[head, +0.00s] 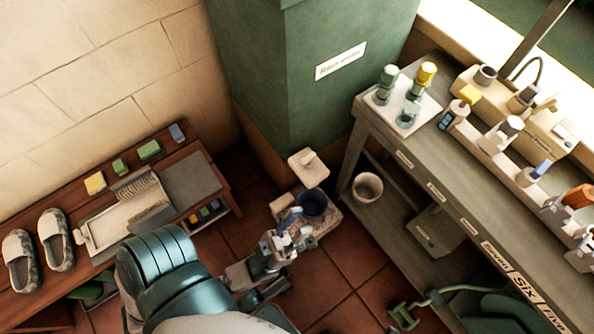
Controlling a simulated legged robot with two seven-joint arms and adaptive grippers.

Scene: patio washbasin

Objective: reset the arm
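My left arm comes in from the lower left. Its gripper (292,236) is low over the tiled floor, near the middle of the picture. It is just left of and in front of a dark blue round container (312,203), which sits in a pale speckled block. A small blue piece shows at the gripper's upper end; I cannot tell whether it is part of the gripper or something held. The fingers are too small and overlapped to tell if they are open or shut. My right gripper is not in view.
A beige square lid (308,168) is tilted up behind the container. A wooden bench (210,165) with slippers, a tray and sponges is at left. A long grey workbench (385,135) with bottles is at right, a pale pot (367,187) under it. A green pillar (300,85) stands behind.

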